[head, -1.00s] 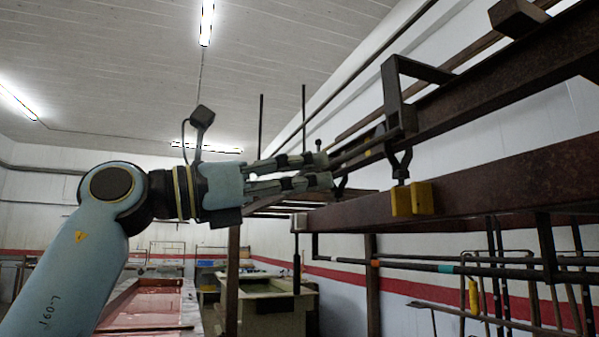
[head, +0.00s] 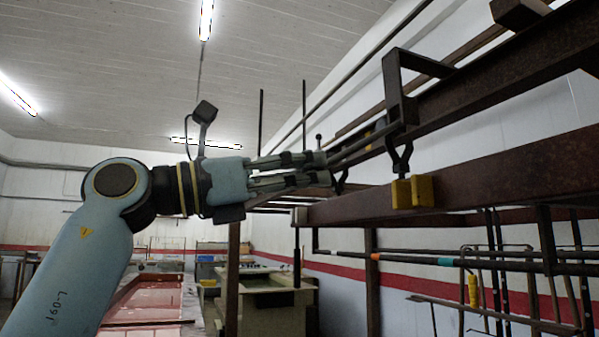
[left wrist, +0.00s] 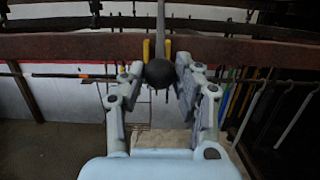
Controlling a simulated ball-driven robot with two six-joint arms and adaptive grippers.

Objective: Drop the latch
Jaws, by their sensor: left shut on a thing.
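My left gripper (head: 327,168) reaches in from the left in the head view, its fingers pointing right. A dark lever rod (head: 362,148) runs from its fingertips up and right to a dark bracket (head: 393,90) on the upper beam. In the left wrist view a dark round knob (left wrist: 159,73) sits between the fingers (left wrist: 158,80), with the rod rising behind it. The gripper is shut on this lever; the exact contact is partly hidden. Below the bracket, a dark fork-like piece (head: 400,158) meets yellow blocks (head: 412,191) at the lower rail. My right gripper is out of view.
A rusty brown lower rail (head: 500,178) and an upper beam (head: 500,88) run off to the right. Bars and hanging tools (head: 480,290) are below the rail. A red-topped bench (head: 150,298) and a pale tank (head: 268,305) stand lower left and centre.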

